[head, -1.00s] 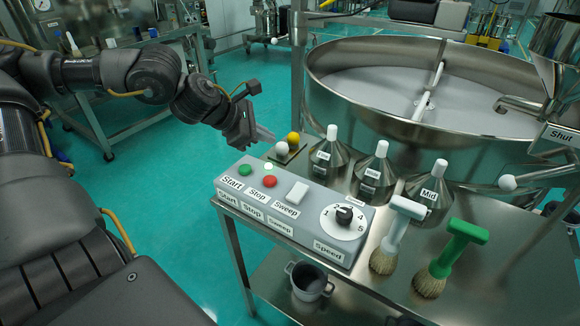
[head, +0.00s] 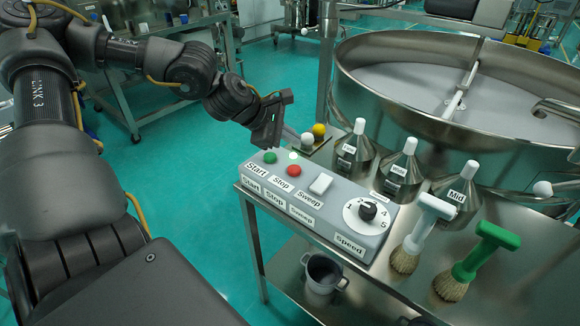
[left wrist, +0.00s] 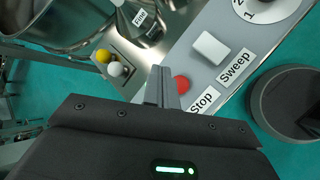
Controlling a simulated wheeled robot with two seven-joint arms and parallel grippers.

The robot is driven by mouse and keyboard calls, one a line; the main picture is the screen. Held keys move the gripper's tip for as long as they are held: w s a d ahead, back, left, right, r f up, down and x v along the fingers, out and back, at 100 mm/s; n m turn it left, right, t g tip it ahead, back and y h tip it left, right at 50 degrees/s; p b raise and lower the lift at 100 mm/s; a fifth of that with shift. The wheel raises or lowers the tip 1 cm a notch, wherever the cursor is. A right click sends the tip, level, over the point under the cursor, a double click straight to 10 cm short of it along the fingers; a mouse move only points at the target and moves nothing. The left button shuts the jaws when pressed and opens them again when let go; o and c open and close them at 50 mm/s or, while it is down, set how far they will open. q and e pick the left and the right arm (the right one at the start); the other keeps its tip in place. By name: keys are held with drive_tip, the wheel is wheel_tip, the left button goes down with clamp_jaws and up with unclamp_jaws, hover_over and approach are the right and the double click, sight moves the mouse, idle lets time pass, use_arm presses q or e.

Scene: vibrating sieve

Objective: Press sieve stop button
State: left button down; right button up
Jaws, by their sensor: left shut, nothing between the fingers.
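The grey control box (head: 340,213) stands on the steel cart. It carries a green start button (head: 270,157), a red stop button (head: 294,170), a white sweep switch (head: 320,184) and a speed dial (head: 367,211). A small pale light shows behind the buttons. My left gripper (head: 296,137) is shut and empty, above and behind the button end of the box. In the left wrist view its fingers (left wrist: 160,88) point down beside the red stop button (left wrist: 180,84) and seem to partly overlap its edge; contact cannot be told. The green button is hidden there. My right gripper is not in view.
A white ball (head: 307,139) and a yellow ball (head: 319,130) stand on a small plate behind the box. Several steel cones (head: 357,150) with white tops stand beyond. The large sieve pan (head: 400,100) is behind.

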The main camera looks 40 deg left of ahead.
use_arm(q)
drive_tip(key=b, duration=0.3)
hover_over(290, 169)
wheel_tip(290, 169, down, 5)
drive_tip(key=shift+s+f, duration=0.15)
drive_tip(key=shift+d+f+b, duration=0.15)
drive_tip(key=shift+f+b, duration=0.35)
drive_tip(key=shift+b, duration=0.05)
idle(0.9)
drive_tip(key=shift+f, duration=0.1)
idle(0.4)
drive_tip(key=shift+f+b, duration=0.35)
drive_tip(key=shift+b, duration=0.7)
